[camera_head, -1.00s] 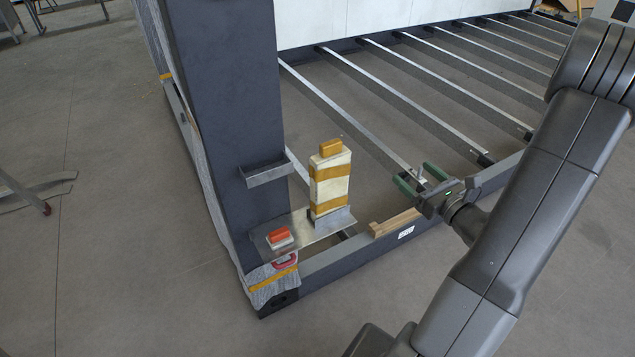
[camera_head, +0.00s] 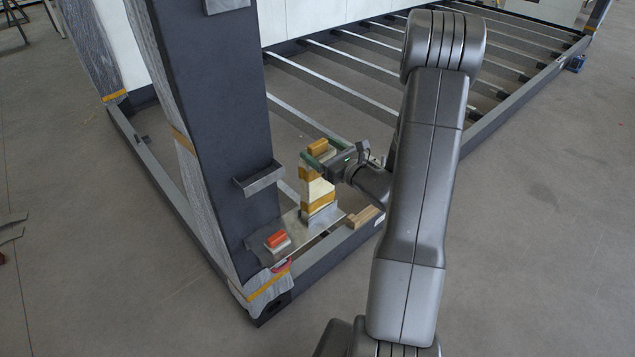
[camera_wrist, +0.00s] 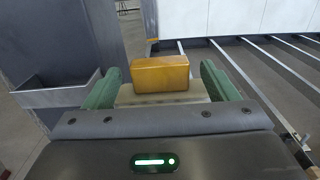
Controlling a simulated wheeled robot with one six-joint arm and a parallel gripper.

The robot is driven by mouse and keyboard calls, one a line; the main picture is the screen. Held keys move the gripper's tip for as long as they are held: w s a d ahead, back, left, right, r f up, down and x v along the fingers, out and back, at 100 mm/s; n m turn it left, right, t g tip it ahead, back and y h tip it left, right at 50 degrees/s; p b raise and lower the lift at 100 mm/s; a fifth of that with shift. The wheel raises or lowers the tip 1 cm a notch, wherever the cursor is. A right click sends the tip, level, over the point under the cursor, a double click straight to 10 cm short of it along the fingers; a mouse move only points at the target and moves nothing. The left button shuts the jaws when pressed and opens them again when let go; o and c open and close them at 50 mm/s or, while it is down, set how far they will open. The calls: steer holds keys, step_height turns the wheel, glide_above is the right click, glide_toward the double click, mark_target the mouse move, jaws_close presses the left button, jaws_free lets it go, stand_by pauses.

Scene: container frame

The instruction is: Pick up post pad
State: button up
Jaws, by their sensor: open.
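The post pad (camera_head: 318,189) is an upright cream block with yellow-orange bands and an orange block (camera_head: 318,146) on top. It stands on the metal plate at the foot of the dark post. My gripper (camera_head: 323,153) is open at the pad's upper part. In the wrist view, the orange block (camera_wrist: 160,74) and the cream top below it (camera_wrist: 160,98) lie between the green fingers of my gripper (camera_wrist: 160,72). I cannot tell whether the fingers touch the pad. The pad's lower part is hidden in the wrist view.
The dark post (camera_head: 213,110) with a small metal bracket (camera_head: 259,178) rises left of the pad. A red-topped small block (camera_head: 276,240) sits on the plate (camera_head: 300,238). A wooden piece (camera_head: 364,217) lies on the frame's beam to the right. Metal crossbars (camera_head: 345,93) run behind.

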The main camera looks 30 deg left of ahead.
steer(key=shift+w+a, duration=0.2)
steer(key=shift+a, duration=0.3)
steer(key=c, duration=1.4)
steer(key=shift+o, duration=0.2)
